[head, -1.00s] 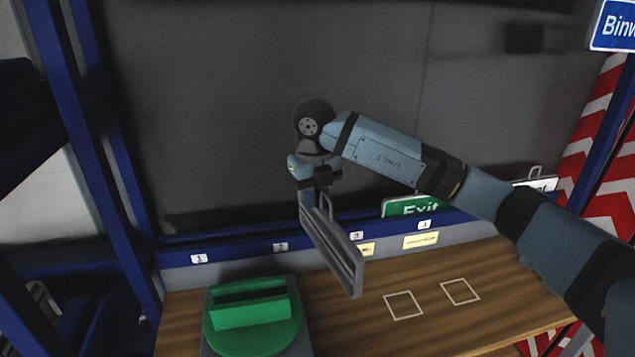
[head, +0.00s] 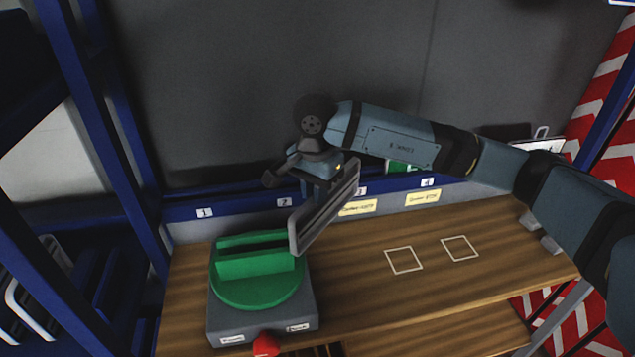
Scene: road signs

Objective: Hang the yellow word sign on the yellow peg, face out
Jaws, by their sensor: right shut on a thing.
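My right gripper (head: 322,182) is shut on a sign (head: 325,210), held in the air above the bench. The sign is tilted, and I see its grey back and edge; its face and colour are hidden from me. The sign's lower left end is close to the green turntable holder (head: 255,265) in the head view; I cannot tell if they touch. No yellow peg can be made out in this view. My left gripper is not in view.
The wooden bench (head: 350,285) has two white square outlines and free room at right. A blue rail (head: 240,205) with numbered tags and yellow labels runs along the back. A green sign (head: 405,167) shows partly behind my right arm. A red knob (head: 266,345) sits at the front.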

